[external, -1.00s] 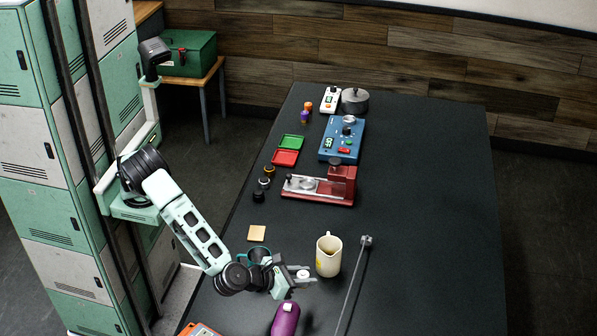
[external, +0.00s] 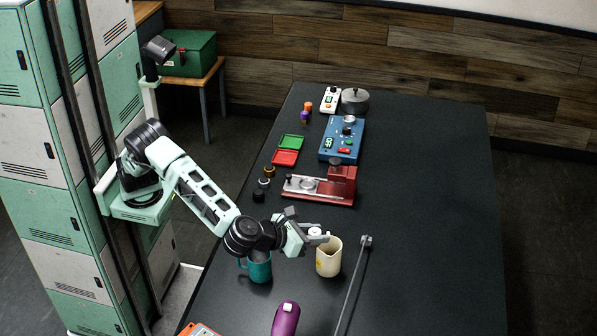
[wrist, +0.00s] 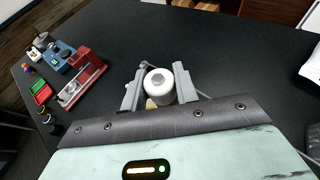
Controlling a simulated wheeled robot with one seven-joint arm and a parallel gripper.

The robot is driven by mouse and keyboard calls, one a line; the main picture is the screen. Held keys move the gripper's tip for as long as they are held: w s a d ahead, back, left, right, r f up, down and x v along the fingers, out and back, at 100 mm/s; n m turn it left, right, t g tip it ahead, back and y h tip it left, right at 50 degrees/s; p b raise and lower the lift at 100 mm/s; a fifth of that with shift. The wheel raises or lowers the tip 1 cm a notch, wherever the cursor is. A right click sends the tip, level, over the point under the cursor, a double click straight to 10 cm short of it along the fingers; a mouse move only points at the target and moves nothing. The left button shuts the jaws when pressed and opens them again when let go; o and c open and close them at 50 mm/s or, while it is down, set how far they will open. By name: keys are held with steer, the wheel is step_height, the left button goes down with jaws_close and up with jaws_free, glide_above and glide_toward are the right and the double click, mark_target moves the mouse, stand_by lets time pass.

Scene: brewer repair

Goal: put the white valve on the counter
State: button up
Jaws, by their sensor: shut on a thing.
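The white valve (external: 316,233) is held between the jaws of my gripper (external: 312,236). In the wrist view its round white end (wrist: 158,85) shows between the two grey fingers (wrist: 156,90). The gripper is shut on it and appears raised above the black counter (external: 430,220). In the external view the valve overlaps the upper rim of the cream pitcher (external: 328,260); I cannot tell the exact height between them. The valve's lower part is hidden.
A teal mug (external: 259,270) stands below my forearm. A purple object (external: 286,318) lies at the front, and a long grey rod (external: 352,290) lies right of the pitcher. A red device (external: 335,188) and blue device (external: 342,140) sit farther back. The counter's right side is clear.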

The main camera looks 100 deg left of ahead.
steer(key=w+a+n+g+y, duration=0.1)
steer(key=w+a, duration=0.1)
steer(key=a, duration=0.7)
steer(key=w+a+n+g+y, duration=0.1)
steer(key=w+a+n, duration=0.15)
steer(key=a, duration=0.55)
steer(key=s+a+n+g+y, duration=0.25)
steer(key=a+g, duration=0.25)
steer(key=a, duration=2.1)
steer(key=n+g, duration=0.7)
glide_above(301, 134)
step_height(301, 134, down, 16)
steer(key=shift+d+f+p, duration=0.1)
steer(key=shift+f+p, duration=0.15)
steer(key=shift+p, duration=0.35)
steer(key=shift+f, duration=2.2)
steer(key=shift+f, duration=0.15)
